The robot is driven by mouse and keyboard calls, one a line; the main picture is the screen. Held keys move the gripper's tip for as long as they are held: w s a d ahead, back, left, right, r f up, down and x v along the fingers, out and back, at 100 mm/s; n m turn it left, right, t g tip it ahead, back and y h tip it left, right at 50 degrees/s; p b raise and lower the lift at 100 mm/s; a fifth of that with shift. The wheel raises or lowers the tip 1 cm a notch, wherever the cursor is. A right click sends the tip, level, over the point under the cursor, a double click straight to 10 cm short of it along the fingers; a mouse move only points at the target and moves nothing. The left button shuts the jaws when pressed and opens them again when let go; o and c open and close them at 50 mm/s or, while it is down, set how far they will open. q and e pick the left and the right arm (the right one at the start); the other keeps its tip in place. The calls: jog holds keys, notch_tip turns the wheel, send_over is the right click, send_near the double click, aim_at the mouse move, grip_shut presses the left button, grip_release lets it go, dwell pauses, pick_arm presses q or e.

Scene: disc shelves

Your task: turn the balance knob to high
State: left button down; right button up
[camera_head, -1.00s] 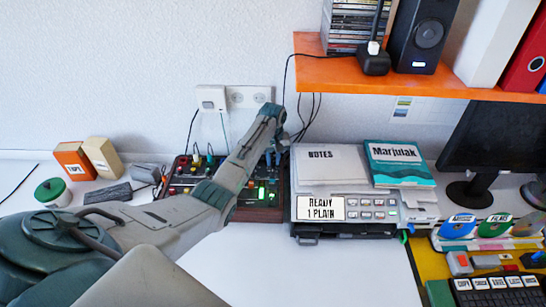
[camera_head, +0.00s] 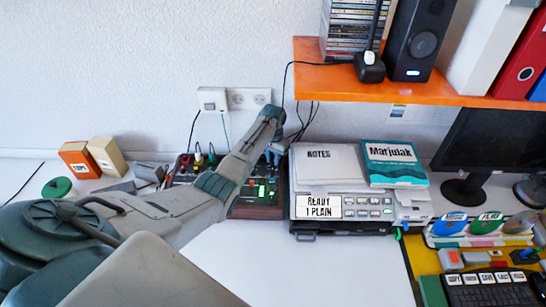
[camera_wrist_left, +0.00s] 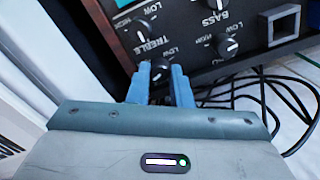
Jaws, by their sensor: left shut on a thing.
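The control panel in the left wrist view is dark, with black knobs marked LOW and HIGH. My left gripper (camera_wrist_left: 161,76) is shut on a small dark knob (camera_wrist_left: 160,70) near the panel's lower edge. That knob's label is hidden, so I cannot tell by reading which it is. A knob (camera_wrist_left: 143,28) by the word TREBLE and another knob (camera_wrist_left: 227,46) near the word BASS are beside it. My right gripper is not in view.
A printer (camera_head: 350,205) with notes and a teal book (camera_head: 393,165) stands right of the gripper. An orange shelf (camera_head: 420,90) overhangs at upper right. Black cables (camera_wrist_left: 270,85) lie beside the panel. The white table front (camera_head: 310,265) is clear.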

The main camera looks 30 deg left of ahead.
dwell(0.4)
pick_arm(q)
jog(key=c, duration=1.3)
grip_release()
jog(key=shift+r, duration=0.1)
